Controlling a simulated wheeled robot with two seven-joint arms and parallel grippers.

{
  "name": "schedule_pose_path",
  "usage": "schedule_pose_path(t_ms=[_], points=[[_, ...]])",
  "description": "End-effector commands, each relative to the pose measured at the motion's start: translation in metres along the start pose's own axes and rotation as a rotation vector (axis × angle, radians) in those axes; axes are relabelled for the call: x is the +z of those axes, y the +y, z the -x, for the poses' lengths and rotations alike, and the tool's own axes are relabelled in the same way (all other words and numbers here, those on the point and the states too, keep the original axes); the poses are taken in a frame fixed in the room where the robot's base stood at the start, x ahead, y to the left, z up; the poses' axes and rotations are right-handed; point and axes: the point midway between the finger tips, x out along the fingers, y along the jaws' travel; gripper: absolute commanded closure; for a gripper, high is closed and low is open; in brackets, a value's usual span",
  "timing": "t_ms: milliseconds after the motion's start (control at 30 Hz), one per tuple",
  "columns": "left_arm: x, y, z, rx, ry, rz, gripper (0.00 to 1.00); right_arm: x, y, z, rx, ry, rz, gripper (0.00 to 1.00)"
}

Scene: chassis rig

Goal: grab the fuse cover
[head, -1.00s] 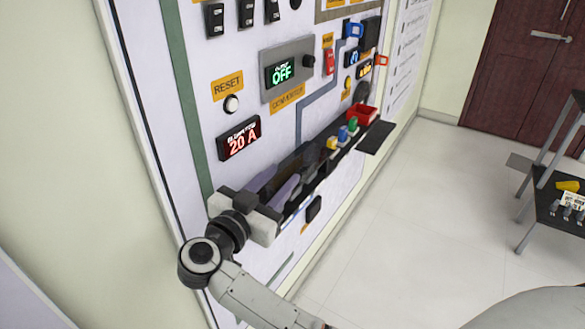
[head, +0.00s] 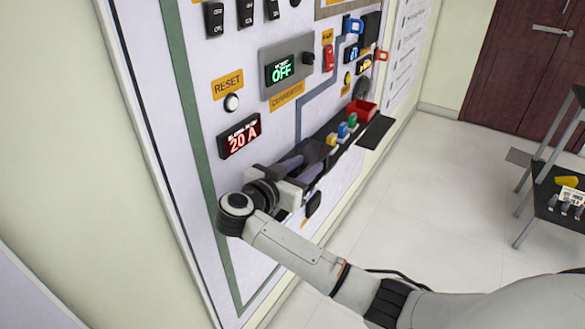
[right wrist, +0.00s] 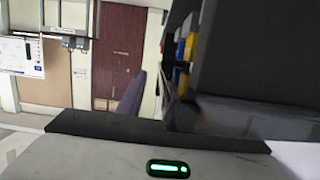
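A dark block, which looks like the fuse cover (head: 316,152), sits on the black ledge of the wall panel, left of the yellow, blue and green pieces. My right gripper (head: 309,166) reaches along the panel front to this block, its grey-purple fingers apart. In the right wrist view the dark block (right wrist: 255,55) looms large at the upper right, and one finger (right wrist: 131,97) stands left of it with a gap between. The other finger is hidden there. I cannot tell whether either finger touches the block. My left gripper is not in view.
A red bin (head: 361,110) is at the ledge's far end, with a black plate (head: 375,132) beside it. Panel switches, a RESET button (head: 232,102) and a 20 A display (head: 239,137) are close above my arm. Open floor lies right; a dark table (head: 560,200) stands farther right.

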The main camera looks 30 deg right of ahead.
Motion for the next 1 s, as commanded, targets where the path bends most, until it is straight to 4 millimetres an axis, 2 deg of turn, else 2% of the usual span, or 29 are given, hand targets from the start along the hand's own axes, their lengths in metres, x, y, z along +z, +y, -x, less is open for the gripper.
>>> schedule_pose_path(t_ms=[267,467,833,1000], points=[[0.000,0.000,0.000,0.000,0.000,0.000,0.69,0.000,0.000,-0.003,-0.001,0.001,-0.002,0.67],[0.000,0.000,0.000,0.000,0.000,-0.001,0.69,0.000,0.000,-0.003,-0.001,0.000,-0.002,1.00],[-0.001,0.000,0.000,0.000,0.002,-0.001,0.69,-0.003,-0.001,-0.002,-0.001,0.002,-0.005,1.00],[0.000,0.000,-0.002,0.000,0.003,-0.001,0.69,-0.025,-0.001,0.002,-0.003,0.001,-0.011,1.00]])
